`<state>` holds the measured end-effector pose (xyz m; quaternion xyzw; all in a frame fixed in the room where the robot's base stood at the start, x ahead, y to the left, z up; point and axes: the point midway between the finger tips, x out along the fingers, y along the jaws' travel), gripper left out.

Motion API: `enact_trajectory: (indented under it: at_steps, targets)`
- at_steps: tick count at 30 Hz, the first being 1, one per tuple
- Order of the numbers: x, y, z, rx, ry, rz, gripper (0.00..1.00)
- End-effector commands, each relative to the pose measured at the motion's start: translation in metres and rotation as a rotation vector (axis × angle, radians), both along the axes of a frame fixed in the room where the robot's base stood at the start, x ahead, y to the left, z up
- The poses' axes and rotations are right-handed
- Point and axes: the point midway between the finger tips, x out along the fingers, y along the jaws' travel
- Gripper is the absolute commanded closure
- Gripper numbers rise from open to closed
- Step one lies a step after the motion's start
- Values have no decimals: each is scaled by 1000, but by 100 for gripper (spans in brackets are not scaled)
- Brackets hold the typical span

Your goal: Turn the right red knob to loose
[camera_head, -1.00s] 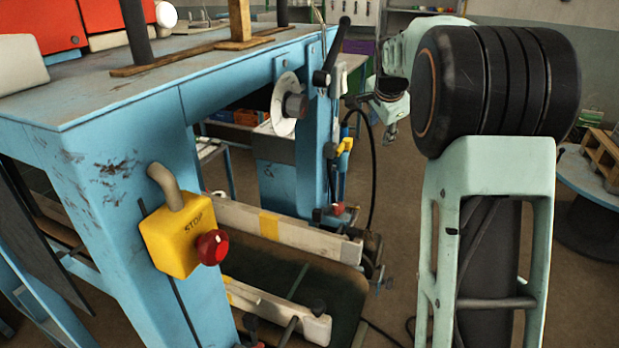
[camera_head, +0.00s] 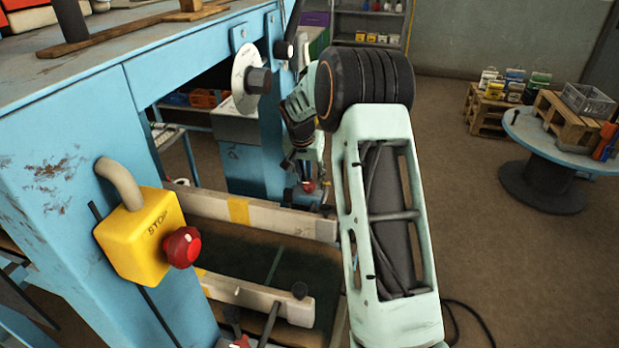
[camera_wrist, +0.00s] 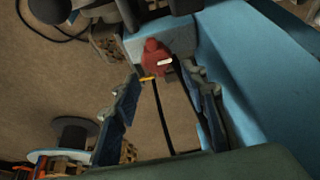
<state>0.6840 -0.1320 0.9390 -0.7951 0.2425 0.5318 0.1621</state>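The right red knob (camera_head: 309,186) is small in the head view, low on the far leg of the blue machine. In the wrist view the red knob (camera_wrist: 154,55) has a white mark on it and appears just beyond the fingertips, between their lines. My gripper (camera_wrist: 163,78) is open, with its two blue-grey fingers apart and nothing between them. In the head view my gripper (camera_head: 296,160) points down, close above the knob; its fingertips are small and dark there. I cannot see any contact.
A yellow STOP box (camera_head: 140,235) with a red button (camera_head: 182,247) sits on the near blue leg. Pale rails (camera_head: 270,217) run between the legs. A round blue table (camera_head: 560,150) stands at the right. The floor between is clear.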

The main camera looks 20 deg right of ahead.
Motion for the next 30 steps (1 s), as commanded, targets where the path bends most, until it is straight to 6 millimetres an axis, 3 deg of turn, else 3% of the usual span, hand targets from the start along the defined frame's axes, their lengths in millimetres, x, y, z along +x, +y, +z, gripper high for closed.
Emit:
enact_trajectory:
  at_steps: [6,17,27,30]
  targets:
    - [7,-4,-20,1,-1,0,60]
    - [9,-5,-24,-1,-1,0,61]
    - [8,-5,-23,0,-1,-1,99]
    - [8,-5,-23,0,-1,0,100]
